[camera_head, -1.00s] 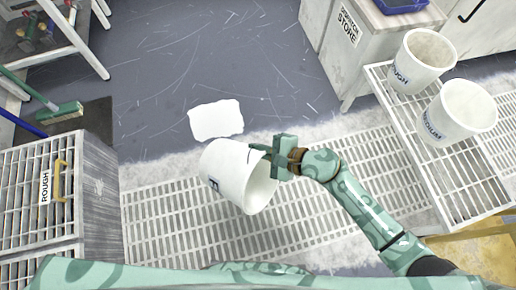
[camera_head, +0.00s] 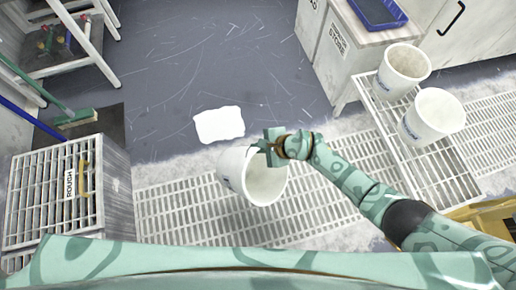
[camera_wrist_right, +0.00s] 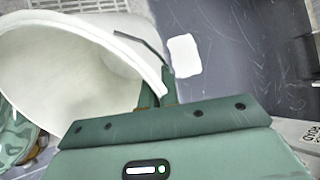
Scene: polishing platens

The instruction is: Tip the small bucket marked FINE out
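A white bucket (camera_head: 232,172) hangs tilted over the floor grating, its mouth turned to the right and toward the head camera. Its inside looks empty. A single letter F showed on its side earlier; no marking is readable now. My right gripper (camera_head: 270,148) is shut on the bucket's rim. In the right wrist view the rim of the bucket (camera_wrist_right: 60,70) runs between the fingers (camera_wrist_right: 156,94), and a thin dark handle sticks out beyond them. My left gripper is not in view.
Two white buckets, one left (camera_head: 404,66) and one right (camera_head: 432,115), stand on a slatted rack (camera_head: 447,183) at right. A white patch (camera_head: 218,124) lies on the floor. A ROUGH slatted crate (camera_head: 55,190) stands at left, a cabinet with a blue tray (camera_head: 378,12) at upper right.

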